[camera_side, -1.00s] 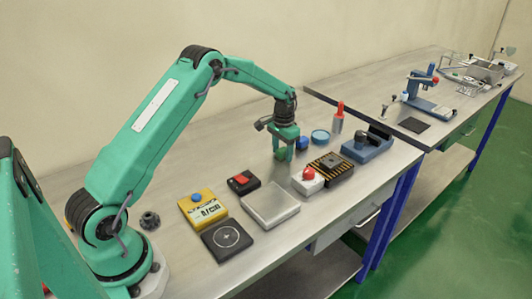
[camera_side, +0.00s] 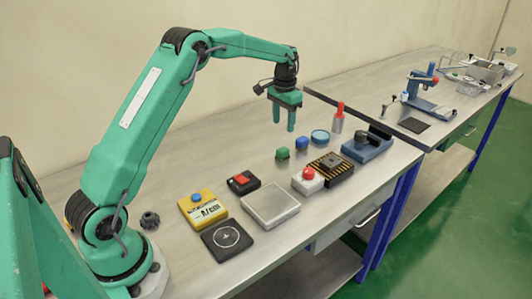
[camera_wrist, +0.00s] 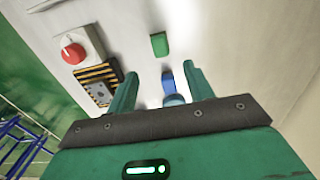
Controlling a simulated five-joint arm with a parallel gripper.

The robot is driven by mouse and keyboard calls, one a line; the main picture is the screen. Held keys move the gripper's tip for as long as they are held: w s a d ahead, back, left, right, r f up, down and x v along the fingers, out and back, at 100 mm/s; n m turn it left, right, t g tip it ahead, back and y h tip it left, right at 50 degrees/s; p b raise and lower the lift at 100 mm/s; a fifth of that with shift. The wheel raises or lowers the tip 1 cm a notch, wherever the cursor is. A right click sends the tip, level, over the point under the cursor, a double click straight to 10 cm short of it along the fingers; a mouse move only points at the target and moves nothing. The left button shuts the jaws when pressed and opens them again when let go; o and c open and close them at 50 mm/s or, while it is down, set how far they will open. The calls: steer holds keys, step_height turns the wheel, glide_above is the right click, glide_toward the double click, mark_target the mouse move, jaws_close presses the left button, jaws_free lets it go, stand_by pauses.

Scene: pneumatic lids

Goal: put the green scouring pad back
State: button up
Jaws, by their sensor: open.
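The green scouring pad (camera_side: 282,153) is a small green block standing on the steel bench, left of a small blue block (camera_side: 302,143). My gripper (camera_side: 284,124) is open and empty, raised above the bench over the area of the pad and the blue block. In the wrist view the green pad (camera_wrist: 160,44) lies beyond my fingertips, clear of both fingers. The blue block (camera_wrist: 168,83) shows between the fingers, with a blue round dish (camera_wrist: 174,100) partly hidden behind my gripper's body.
A white box with a red button (camera_side: 308,178), a striped black-and-yellow block (camera_side: 333,167) and a blue device (camera_side: 366,148) stand to the right. A red-tipped bottle (camera_side: 338,119) stands behind.

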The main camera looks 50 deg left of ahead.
steer(key=shift+r, duration=0.25)
stand_by(0.4)
steer(key=s+d+r+t, duration=0.1)
steer(key=s+d+r, duration=0.4)
steer(key=s+r, duration=0.2)
steer(key=s+d+r+t, duration=0.2)
steer(key=s+d+r, duration=0.2)
steer(key=s+r, duration=0.4)
steer(key=s+d+f+t, duration=0.1)
steer(key=s+d, duration=0.1)
steer(key=s, duration=0.7)
steer(key=s+d+f+t, duration=0.1)
steer(key=s+d, duration=0.2)
steer(key=s, duration=0.7)
steer(key=shift+d+f+t, duration=0.25)
steer(key=shift+f+t, duration=0.05)
steer(key=shift+f, duration=0.1)
steer(key=shift+w, duration=0.1)
